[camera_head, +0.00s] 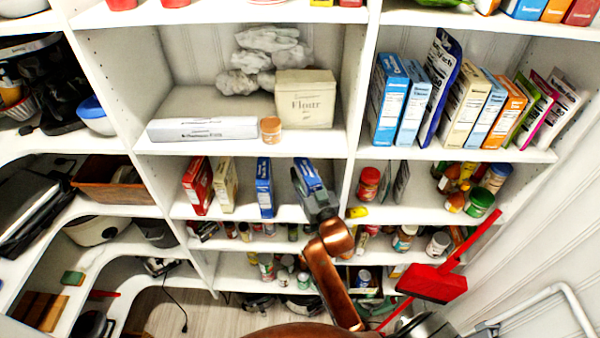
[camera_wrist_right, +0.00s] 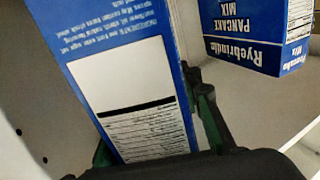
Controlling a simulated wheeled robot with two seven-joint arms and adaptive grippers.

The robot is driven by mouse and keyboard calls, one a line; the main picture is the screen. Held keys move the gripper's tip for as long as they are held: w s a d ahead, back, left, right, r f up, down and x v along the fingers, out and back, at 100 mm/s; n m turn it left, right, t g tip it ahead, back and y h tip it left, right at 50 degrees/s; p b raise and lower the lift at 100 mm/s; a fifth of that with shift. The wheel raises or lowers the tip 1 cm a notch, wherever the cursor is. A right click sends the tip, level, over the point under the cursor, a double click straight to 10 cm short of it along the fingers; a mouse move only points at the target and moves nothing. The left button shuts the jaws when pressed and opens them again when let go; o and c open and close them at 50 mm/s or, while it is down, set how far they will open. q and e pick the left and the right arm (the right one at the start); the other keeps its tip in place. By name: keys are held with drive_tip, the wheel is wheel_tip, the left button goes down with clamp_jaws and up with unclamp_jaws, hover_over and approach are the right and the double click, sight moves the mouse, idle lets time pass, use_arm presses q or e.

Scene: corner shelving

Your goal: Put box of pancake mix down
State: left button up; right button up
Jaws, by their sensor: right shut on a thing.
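The held box of pancake mix (camera_head: 305,174) is blue with a pale face. It is tilted in the right part of the middle shelf compartment in the head view. My right gripper (camera_head: 318,199) is shut on it from the front. In the right wrist view the box (camera_wrist_right: 112,70) shows its blue side with a white printed panel, between the green fingers of the gripper (camera_wrist_right: 155,135). Whether its base touches the shelf is hidden. A second blue box, labelled Ryebrindle pancake mix (camera_wrist_right: 258,35), stands apart beside it, and shows in the head view (camera_head: 264,188). My left gripper is out of view.
The shelf board (camera_head: 240,212) also bears a red box (camera_head: 198,186) and a cream box (camera_head: 225,184) at left. An upright divider (camera_head: 352,165) is close on the right. Jars stand below. Free shelf lies between the two blue boxes.

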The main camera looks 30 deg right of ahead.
drive_tip(key=w+f, duration=0.1)
drive_tip(key=w+f+p, duration=0.1)
drive_tip(key=w+f, duration=0.1)
drive_tip(key=shift+d, duration=0.25)
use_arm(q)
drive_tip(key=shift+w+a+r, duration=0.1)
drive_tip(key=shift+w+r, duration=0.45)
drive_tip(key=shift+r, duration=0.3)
use_arm(e)
drive_tip(key=shift+f, duration=0.45)
drive_tip(key=o, duration=0.9)
drive_tip(key=shift+o, duration=0.2)
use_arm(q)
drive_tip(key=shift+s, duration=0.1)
